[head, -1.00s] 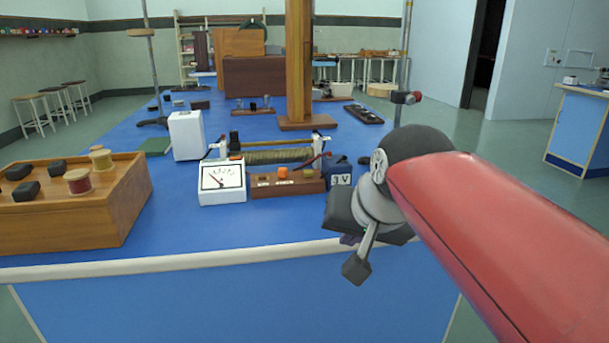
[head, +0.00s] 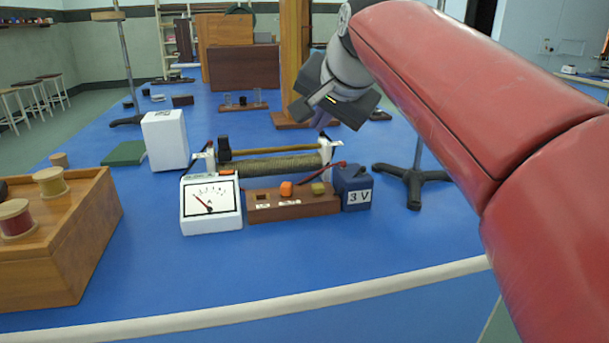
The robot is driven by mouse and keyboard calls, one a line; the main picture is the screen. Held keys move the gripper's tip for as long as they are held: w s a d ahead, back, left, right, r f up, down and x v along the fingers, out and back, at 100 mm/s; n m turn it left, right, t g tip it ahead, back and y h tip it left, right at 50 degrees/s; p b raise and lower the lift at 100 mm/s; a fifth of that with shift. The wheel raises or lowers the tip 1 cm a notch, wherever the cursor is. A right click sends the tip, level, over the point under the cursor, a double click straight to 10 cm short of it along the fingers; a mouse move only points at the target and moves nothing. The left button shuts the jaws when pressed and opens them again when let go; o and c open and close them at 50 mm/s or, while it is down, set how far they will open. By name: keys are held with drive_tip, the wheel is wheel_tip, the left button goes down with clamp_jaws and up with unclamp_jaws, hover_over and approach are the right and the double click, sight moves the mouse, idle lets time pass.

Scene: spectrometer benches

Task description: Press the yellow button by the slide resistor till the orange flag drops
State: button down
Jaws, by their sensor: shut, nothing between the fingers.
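The slide resistor (head: 272,166), a long wound coil between white end pieces with a black slider, lies across the blue bench. The dull yellow button (head: 318,188) is on the block's right part. An orange piece (head: 286,189) stands beside it to the left. Another small orange piece (head: 227,173) is on top of the meter; I cannot tell which is the flag. My gripper (head: 320,122) is shut and empty, raised above and behind the yellow button, apart from it.
A white meter (head: 212,222) stands left of the block and a blue 3 V box (head: 353,187) right of it. A black stand base (head: 411,184) and a wooden post (head: 295,60) are obstacles. A wooden spool box (head: 60,250) is at left. The front bench is clear.

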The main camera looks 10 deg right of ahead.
drive_tip(key=shift+s, duration=0.1)
drive_tip(key=b, duration=0.8)
hover_over(320, 195)
wheel_tip(320, 195, down, 9)
drive_tip(key=shift+r, duration=0.1)
idle(1.8)
drive_tip(key=shift+f, duration=0.4)
drive_tip(key=shift+f+b, duration=0.45)
drive_tip(key=shift+b, duration=0.1)
idle(0.5)
drive_tip(key=shift+r, duration=0.15)
drive_tip(key=shift+r+p, duration=0.75)
drive_tip(key=shift+p, duration=0.1)
